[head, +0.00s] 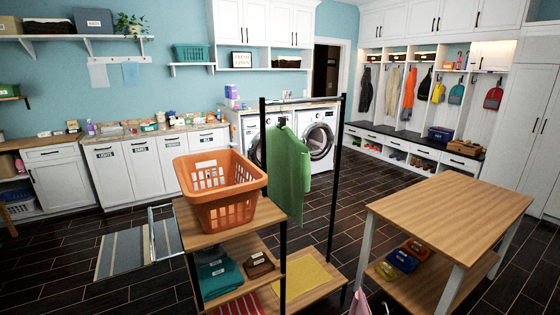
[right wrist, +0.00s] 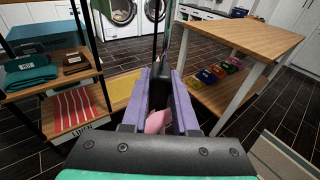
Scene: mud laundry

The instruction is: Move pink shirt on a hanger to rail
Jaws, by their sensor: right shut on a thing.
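The pink shirt (head: 360,304) shows only as a small piece at the bottom edge of the head view, just left of the wooden table. In the right wrist view my right gripper (right wrist: 161,78) is shut, with a dark piece, likely the hanger, between its purple fingers. A bit of the pink shirt (right wrist: 157,121) shows just below that piece. Most of the shirt is hidden or out of frame. The black rail (head: 325,98) stands upright at the centre, with a green shirt (head: 288,172) hanging at its left part. My left gripper is not in view.
An orange basket (head: 222,208) sits on the shelf unit left of the rail, above folded teal cloths (head: 219,276). A yellow cloth (head: 299,277) lies on the low shelf under the rail. A wooden table (head: 455,207) stands to the right. The rail right of the green shirt is free.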

